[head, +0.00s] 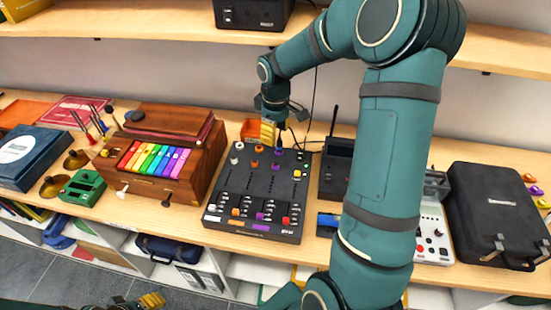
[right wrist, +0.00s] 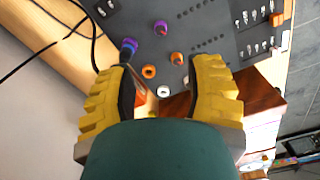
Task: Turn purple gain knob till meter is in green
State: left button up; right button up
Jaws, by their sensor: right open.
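A dark mixer panel (head: 262,186) lies on the bench with rows of white, orange and purple knobs. Two purple knobs show near its far right: a far one (head: 278,151) and a nearer one (head: 276,166). In the right wrist view, one purple knob (right wrist: 128,46) is close to the left fingertip and another (right wrist: 160,27) stands farther off. My right gripper (head: 268,133) is open and empty above the panel's far edge; its spread fingers also show in the right wrist view (right wrist: 166,67). The meter's reading is too small to tell. My left gripper (head: 148,301) is low at the bottom left, away from the bench.
A wooden box with rainbow keys (head: 155,160) stands left of the panel. A black radio-like device (head: 336,165) stands close on its right. Loose cables (right wrist: 75,28) run past the panel's far edge. A shelf (head: 170,19) hangs above; my right arm hides part of the bench.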

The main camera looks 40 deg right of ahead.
aim_at(276, 164)
notch_tip(276, 164, down, 13)
jog(key=shift+f+b, duration=0.15)
jog(key=shift+b, duration=0.15)
grip_shut()
